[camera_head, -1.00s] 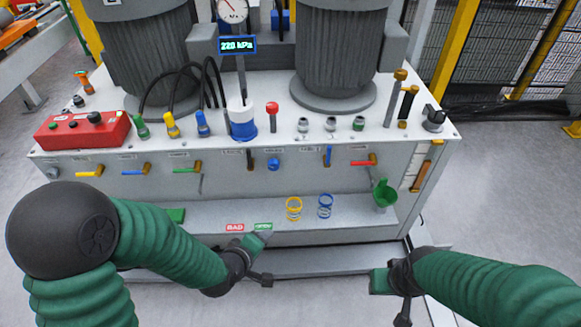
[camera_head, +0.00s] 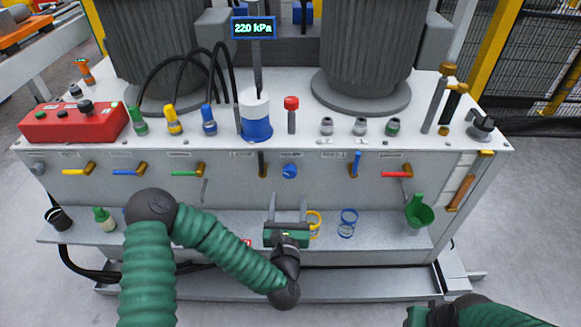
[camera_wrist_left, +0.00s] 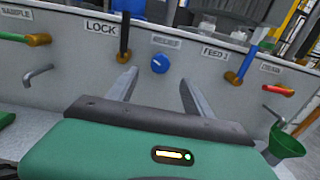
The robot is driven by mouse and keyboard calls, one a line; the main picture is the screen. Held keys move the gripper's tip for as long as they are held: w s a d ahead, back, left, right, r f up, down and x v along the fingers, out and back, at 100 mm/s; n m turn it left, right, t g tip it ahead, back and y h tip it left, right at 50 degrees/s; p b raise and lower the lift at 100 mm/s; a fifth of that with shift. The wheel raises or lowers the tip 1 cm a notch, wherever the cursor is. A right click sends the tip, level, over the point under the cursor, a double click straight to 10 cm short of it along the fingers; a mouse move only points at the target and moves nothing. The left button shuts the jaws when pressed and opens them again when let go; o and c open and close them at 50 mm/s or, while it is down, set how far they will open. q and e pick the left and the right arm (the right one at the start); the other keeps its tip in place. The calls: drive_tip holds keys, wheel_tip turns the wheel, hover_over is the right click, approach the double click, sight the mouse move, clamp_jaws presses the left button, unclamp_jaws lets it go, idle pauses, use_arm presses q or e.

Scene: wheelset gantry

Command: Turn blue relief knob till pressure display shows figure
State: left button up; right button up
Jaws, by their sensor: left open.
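The blue relief knob (camera_head: 289,171) is a small round knob on the front panel of the gantry bench, below a label. In the left wrist view the knob (camera_wrist_left: 160,63) shows between and beyond my two fingertips, not touched. The pressure display (camera_head: 254,28) reads 220 kPa. My left gripper (camera_head: 288,200) is open and empty, a little below and in front of the knob; its spread fingers also show in the left wrist view (camera_wrist_left: 157,92). My right gripper (camera_head: 425,314) shows only in part at the bottom edge, low and right; its fingers cannot be made out.
A black lever (camera_head: 262,164) stands left of the knob and a blue lever (camera_head: 355,164) to the right. Yellow and blue rings (camera_head: 347,222) and a green funnel (camera_head: 418,213) are on the lower shelf. A red control box (camera_head: 75,122) sits on top at left.

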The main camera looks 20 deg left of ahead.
sight(289, 175)
use_arm(q)
drive_tip(key=b+x, duration=0.2)
drive_tip(key=x, duration=0.9)
drive_tip(key=shift+w+f, duration=0.1)
drive_tip(key=shift+f, duration=0.1)
clamp_jaws()
